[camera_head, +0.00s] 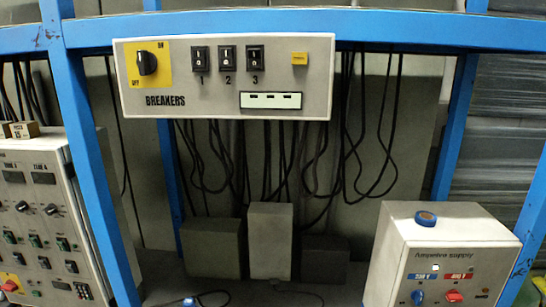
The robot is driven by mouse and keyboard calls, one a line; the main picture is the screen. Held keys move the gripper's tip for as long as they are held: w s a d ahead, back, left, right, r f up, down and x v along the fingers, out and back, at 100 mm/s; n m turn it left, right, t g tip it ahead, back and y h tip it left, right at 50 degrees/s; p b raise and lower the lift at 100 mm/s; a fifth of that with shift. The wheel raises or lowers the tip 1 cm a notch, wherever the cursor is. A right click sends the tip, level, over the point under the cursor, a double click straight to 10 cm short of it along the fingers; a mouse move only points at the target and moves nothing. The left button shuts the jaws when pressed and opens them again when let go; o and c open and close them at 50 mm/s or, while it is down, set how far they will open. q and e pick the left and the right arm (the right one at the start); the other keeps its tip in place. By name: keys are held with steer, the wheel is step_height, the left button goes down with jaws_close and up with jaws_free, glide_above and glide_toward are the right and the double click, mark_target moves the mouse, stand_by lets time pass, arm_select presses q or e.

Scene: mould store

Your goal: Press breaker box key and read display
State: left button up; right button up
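The breaker box (210,108) is a pale panel labelled BREAKERS, fixed to the blue frame at the upper middle. A small yellow key (299,58) with tiny, unreadable lettering sits at its right. Below the key is a pale display (271,100) in a black surround; it shows three short dark dashes. A black rotary knob (148,63) sits on a yellow ON/OFF plate at the left. Three black rocker switches, 1 (200,59), 2 (228,58) and 3 (255,57), stand in a row between. Neither gripper is in view, and nothing covers the box.
Blue frame beams (400,27) run above and beside the box. Black cables (385,130) hang behind and below it. Grey boxes (270,240) stand underneath. An Ampetro supply unit (440,262) with a blue roll (426,218) on top is lower right. Another control panel (40,220) is at left.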

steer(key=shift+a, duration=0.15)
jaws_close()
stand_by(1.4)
